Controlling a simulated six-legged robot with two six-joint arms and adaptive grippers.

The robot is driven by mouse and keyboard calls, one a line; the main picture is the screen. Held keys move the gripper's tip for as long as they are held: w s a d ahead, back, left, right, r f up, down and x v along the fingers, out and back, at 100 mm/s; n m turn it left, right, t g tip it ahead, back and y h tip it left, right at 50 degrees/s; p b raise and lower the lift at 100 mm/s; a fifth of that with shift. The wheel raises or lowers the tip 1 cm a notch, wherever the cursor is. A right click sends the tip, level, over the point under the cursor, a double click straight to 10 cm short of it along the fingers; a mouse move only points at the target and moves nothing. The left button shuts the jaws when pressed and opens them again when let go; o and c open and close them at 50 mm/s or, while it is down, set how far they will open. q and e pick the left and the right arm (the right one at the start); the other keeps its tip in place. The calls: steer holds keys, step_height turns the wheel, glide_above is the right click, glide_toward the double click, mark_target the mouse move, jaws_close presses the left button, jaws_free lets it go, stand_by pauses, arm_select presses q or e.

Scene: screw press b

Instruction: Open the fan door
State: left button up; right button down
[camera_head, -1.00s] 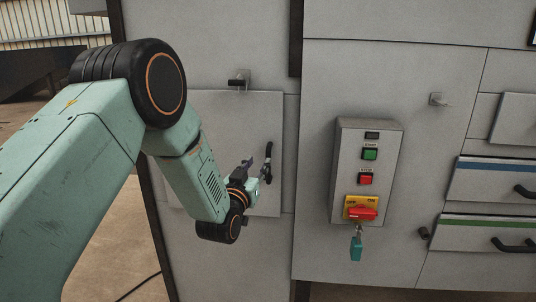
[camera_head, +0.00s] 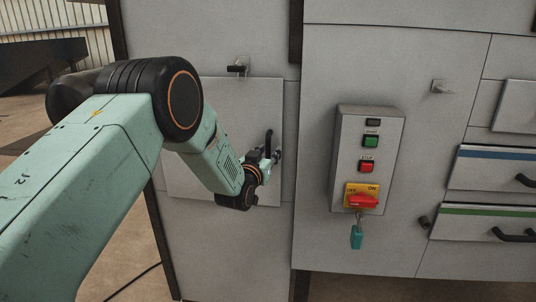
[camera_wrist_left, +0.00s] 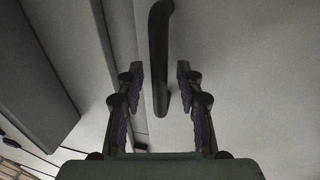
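The fan door appears to be the raised light grey panel (camera_head: 248,105) on the left cabinet in the head view. It looks closed, lying flat against the cabinet. Its black upright handle (camera_head: 268,139) is near its right edge. My left gripper (camera_head: 276,155) is at the handle's lower part, partly hidden by its own wrist. In the left wrist view, the black handle (camera_wrist_left: 159,45) runs between the two fingers of my left gripper (camera_wrist_left: 160,72). The fingers are open, with a gap on each side of the handle. My right gripper is not in view.
A grey control box (camera_head: 345,150) with green and red buttons, a red switch (camera_head: 362,201) and a hanging teal tag (camera_head: 356,237) is to the right. A small latch (camera_head: 238,67) sits above the panel. Drawers with black handles (camera_head: 515,235) are at far right.

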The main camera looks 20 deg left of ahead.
arm_select(q)
jaws_close()
stand_by(0.4)
stand_by(0.6)
